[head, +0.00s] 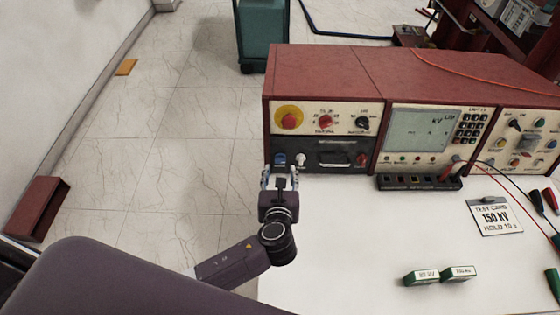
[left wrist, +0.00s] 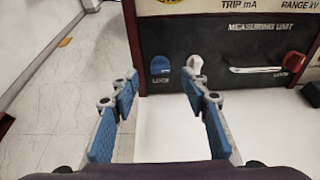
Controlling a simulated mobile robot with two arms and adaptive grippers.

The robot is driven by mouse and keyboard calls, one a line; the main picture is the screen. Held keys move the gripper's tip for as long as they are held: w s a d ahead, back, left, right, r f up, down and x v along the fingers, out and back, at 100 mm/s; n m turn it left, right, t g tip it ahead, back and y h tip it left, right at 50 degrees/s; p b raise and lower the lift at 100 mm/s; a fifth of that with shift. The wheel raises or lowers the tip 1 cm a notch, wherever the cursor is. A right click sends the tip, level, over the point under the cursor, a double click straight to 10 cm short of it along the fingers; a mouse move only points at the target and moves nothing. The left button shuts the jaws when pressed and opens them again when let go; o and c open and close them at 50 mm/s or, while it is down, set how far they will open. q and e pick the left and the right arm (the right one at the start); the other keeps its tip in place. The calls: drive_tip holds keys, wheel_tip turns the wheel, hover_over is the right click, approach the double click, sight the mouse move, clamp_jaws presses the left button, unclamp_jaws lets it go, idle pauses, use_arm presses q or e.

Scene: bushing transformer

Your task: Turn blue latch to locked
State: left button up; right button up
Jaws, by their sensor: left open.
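The blue latch (head: 280,158) is a small blue knob at the lower left of the red test cabinet's dark front panel. In the left wrist view the blue latch (left wrist: 160,66) lies beyond the fingertips, roughly between them. A white latch (left wrist: 195,64) sits just right of it, close to the line of the right finger. My left gripper (head: 280,174) is in front of the panel, and its open, empty, blue-padded fingers (left wrist: 160,86) point at the latch with a gap left. My right gripper is not in view.
A red latch (left wrist: 295,63) and a drawer handle (left wrist: 255,70) are further right on the panel. The white table (head: 350,240) holds a test card (head: 495,217), green blocks (head: 421,278) and a black terminal strip (head: 415,182). The table front is mostly clear.

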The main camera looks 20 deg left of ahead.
sight(280, 159)
use_arm(q)
drive_tip(key=x, duration=0.6)
drive_tip(key=shift+w, duration=0.15)
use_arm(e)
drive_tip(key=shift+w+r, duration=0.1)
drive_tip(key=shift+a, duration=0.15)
use_arm(q)
drive_tip(key=c, duration=0.4)
clamp_jaws()
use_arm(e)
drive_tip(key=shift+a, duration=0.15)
